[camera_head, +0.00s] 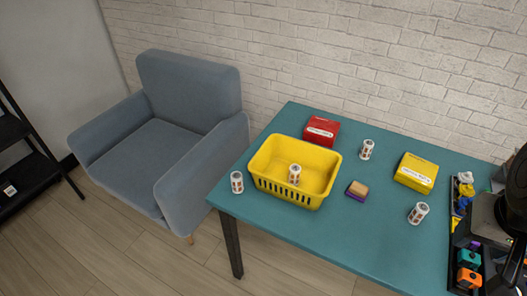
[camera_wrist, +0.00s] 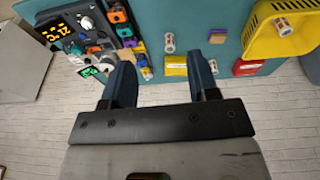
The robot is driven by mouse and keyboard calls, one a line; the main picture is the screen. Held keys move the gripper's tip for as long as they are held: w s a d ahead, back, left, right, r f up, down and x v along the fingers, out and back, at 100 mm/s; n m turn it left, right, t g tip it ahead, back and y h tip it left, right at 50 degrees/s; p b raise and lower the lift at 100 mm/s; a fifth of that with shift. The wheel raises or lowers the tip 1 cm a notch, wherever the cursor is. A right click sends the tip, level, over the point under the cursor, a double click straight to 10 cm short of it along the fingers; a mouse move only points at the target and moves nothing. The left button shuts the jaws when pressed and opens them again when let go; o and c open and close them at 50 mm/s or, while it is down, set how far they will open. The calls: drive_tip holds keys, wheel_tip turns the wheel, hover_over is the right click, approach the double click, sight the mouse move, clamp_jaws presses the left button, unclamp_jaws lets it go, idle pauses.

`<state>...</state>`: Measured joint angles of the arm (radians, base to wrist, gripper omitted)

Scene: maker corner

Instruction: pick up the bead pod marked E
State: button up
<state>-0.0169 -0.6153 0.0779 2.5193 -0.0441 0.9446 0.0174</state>
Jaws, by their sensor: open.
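Several small white bead pods with brown-orange markings are in view; I cannot read their letters, so I cannot tell which is E. In the head view, one pod (camera_head: 237,182) stands at the table's left edge. Another pod (camera_head: 294,174) is inside the yellow basket (camera_head: 262,186). A third pod (camera_head: 367,149) stands near the back, and another pod (camera_head: 418,213) lies tilted at the right. In the wrist view, my gripper (camera_wrist: 161,58) is open and empty, above the table, with a pod (camera_wrist: 169,42) showing beyond and between its fingers.
The teal table (camera_head: 325,235) also holds a red box (camera_head: 321,131), a yellow box (camera_head: 416,173) and a tan-and-purple block (camera_head: 357,190). A tray of coloured parts (camera_head: 468,264) lines the right side. A grey armchair (camera_head: 160,140) stands left. The table's front middle is clear.

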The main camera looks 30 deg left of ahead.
drive_tip(key=w+a+f+n+h, duration=0.45)
drive_tip(key=w+a+n, duration=0.45)
drive_tip(key=w, duration=0.4)
drive_tip(key=w+a+f+n+t+h, duration=0.1)
drive_tip(key=w+a+f+n+h, duration=0.2)
drive_tip(key=a, duration=0.6)
drive_tip(key=n+t+y, duration=0.8)
drive_tip(key=n+t, duration=0.1)
drive_tip(key=n, duration=1.3)
hover_over(236, 188)
drive_tip(key=s+d, duration=0.1)
drive_tip(key=d, duration=0.3)
drive_tip(key=f, duration=1.9)
drive_tip(key=shift+s+a+f, duration=0.15)
drive_tip(key=shift+s+a, duration=0.05)
drive_tip(key=shift+a, duration=0.05)
drive_tip(key=s+f+n+y, duration=0.1)
drive_tip(key=s+a+f+n+y, duration=0.1)
drive_tip(key=f+n, duration=0.1)
drive_tip(key=s+a+f+n+y, duration=0.1)
drive_tip(key=s+f, duration=0.1)
drive_tip(key=shift+a+t, duration=0.15)
drive_tip(key=shift+t, duration=0.15)
